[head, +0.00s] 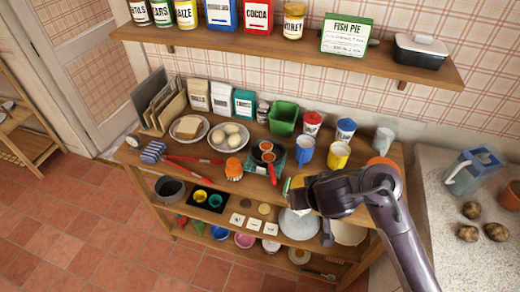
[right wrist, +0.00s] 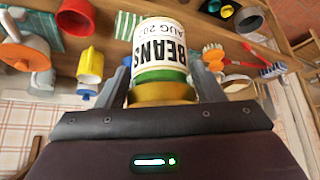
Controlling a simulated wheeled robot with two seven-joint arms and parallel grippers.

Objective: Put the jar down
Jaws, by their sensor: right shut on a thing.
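The jar (right wrist: 158,48) has a white label reading BEANS with a green band and a gold lid. In the right wrist view it sits between the two fingers of my right gripper (right wrist: 162,84), which are shut on it. In the head view my right gripper (head: 303,194) is near the front edge of the wooden worktop (head: 215,178), right of the small pan. Only a sliver of the jar (head: 287,186) shows there, the rest hidden by the gripper. I cannot tell whether its base touches anything. My left gripper is not in view.
A plate of eggs (head: 230,137) and a green tub (head: 284,118) are further back. Lower shelves hold bowls and cards. A wall shelf (head: 280,46) runs above.

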